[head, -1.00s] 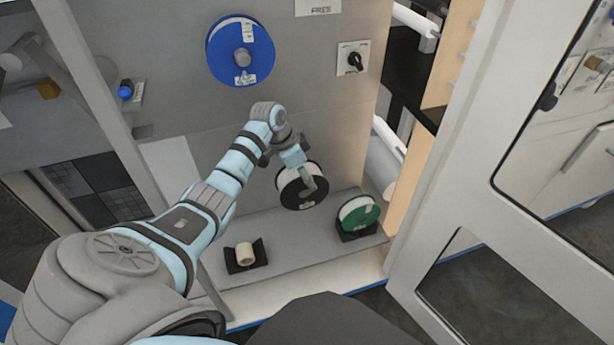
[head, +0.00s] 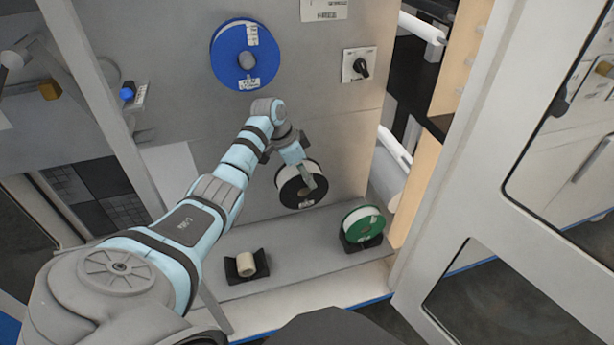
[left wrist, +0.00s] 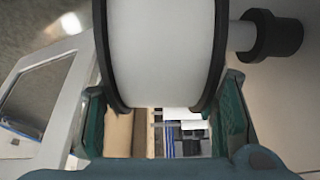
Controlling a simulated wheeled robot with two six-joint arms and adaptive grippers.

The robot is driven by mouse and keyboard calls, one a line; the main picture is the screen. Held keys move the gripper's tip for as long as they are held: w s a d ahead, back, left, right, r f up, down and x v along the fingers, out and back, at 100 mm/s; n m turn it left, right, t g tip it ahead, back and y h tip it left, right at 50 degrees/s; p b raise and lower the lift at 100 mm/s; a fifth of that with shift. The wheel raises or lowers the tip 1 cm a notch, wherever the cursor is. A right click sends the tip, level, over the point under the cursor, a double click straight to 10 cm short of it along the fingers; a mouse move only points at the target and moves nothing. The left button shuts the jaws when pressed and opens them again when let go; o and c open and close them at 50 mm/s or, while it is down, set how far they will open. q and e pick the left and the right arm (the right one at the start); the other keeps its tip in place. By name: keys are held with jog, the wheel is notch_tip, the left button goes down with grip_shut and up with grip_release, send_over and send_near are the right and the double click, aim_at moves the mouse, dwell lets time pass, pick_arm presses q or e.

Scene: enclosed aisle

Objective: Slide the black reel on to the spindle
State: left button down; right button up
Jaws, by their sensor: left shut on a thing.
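The black reel (head: 296,194), with black flanges and a white winding, is upright in front of the grey panel in the head view. My left gripper (head: 311,180) is shut on it. In the left wrist view the reel (left wrist: 165,55) fills the upper middle, between the fingers (left wrist: 165,125). There the spindle's pale shaft (left wrist: 241,36) runs from the reel's right flange to a black collar (left wrist: 272,36) on the panel. The flange hides the shaft's end, so I cannot tell how far it enters the reel. The spindle is hidden in the head view. My right gripper is not in view.
A blue reel (head: 229,60) hangs higher on the panel (head: 310,110), left of a rotary switch (head: 356,66). A green reel (head: 363,223) and a cream roll (head: 246,265) sit in black cradles on the shelf (head: 305,252) below. An open door (head: 455,170) stands at the right.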

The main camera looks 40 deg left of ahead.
pick_arm(q)
jog(key=shift+w+a+f+b, duration=0.2)
jog(key=shift+w+a+b, duration=0.15)
jog(key=shift+a+b, duration=0.45)
jog(key=shift+d, duration=0.1)
jog(key=c, duration=0.8)
grip_release()
jog(key=shift+o, duration=1.2)
jog(key=shift+w+f, duration=0.15)
jog(key=shift+w, duration=0.05)
